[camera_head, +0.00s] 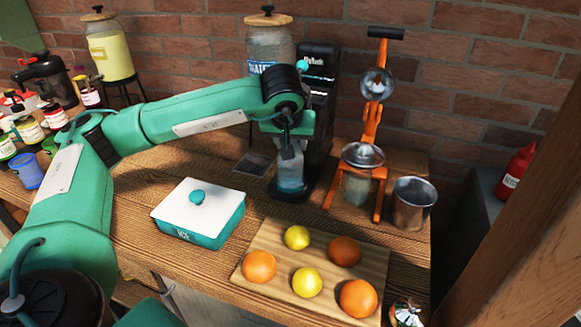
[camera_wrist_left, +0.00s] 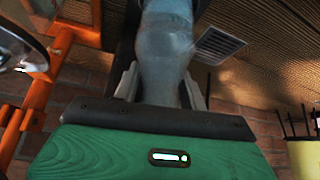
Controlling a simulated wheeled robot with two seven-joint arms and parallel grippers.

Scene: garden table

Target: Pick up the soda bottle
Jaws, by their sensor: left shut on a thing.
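The soda bottle (camera_head: 289,176) is a clear, bluish bottle at the black soda machine (camera_head: 318,100) in the head view. It appears upright over the machine's base, but I cannot tell if it touches it. My left gripper (camera_head: 290,147) comes down from above and is shut on the bottle's upper part. The left wrist view shows the bottle (camera_wrist_left: 166,38) between the two fingers of this gripper (camera_wrist_left: 163,88). The bottle's top is hidden by the gripper. My right gripper is not in view.
A orange juice press (camera_head: 371,120) and a metal cup (camera_head: 412,204) stand right of the machine. A white-lidded teal ice box (camera_head: 216,232) is at front left. A cutting board (camera_head: 270,237) holds oranges and lemons. A water dispenser (camera_head: 268,45) stands behind my arm.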

